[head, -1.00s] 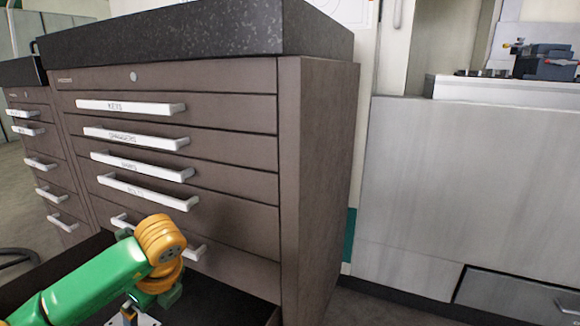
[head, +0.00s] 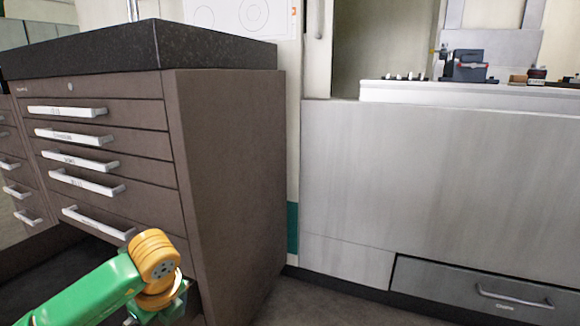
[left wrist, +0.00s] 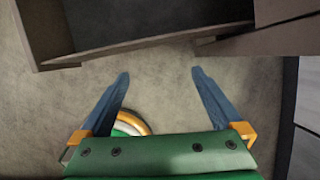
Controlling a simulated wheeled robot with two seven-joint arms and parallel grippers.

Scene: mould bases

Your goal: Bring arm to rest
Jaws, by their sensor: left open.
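My left arm (head: 120,285), green with an orange joint, comes in from the lower left in the head view, in front of the brown drawer cabinet. Its gripper is hidden or cut off at the bottom there. In the left wrist view my left gripper (left wrist: 158,78) shows two blue fingers spread apart with nothing between them. The fingers point over bare floor towards an open drawer (left wrist: 50,62), apart from it in the picture. My right gripper is in neither view.
The brown cabinet (head: 225,150) has a dark stone top and several white-handled drawers; a lower one stands open. A grey cabinet (head: 440,190) with a bottom drawer (head: 490,292) stands to the right. A blue-grey device (head: 465,68) sits on the white counter. Floor between is free.

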